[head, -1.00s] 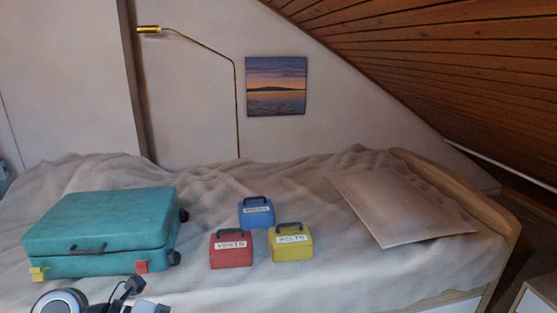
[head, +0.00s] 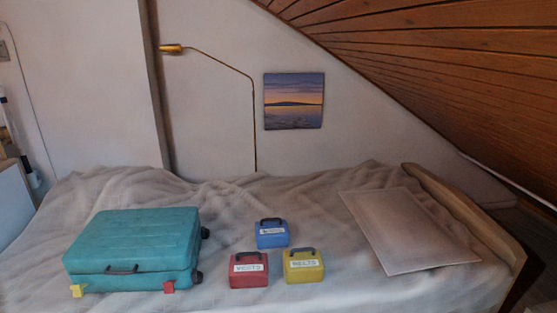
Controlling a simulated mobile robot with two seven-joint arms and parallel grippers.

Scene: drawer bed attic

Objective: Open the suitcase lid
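A teal suitcase (head: 135,245) lies flat on the left part of the bed with its lid shut. Its dark handle (head: 121,268) is on the front side. A yellow latch (head: 77,291) sits at the front left and a red latch (head: 169,287) at the front right. Dark wheels show on its right side. Neither of my grippers is in view.
Red (head: 248,269), yellow (head: 303,265) and blue (head: 271,233) labelled boxes stand right of the suitcase on the bed (head: 350,285). A flat pale board (head: 408,229) lies at the right. A brass lamp (head: 253,120) stands behind; the wooden ceiling (head: 450,75) slopes down at right.

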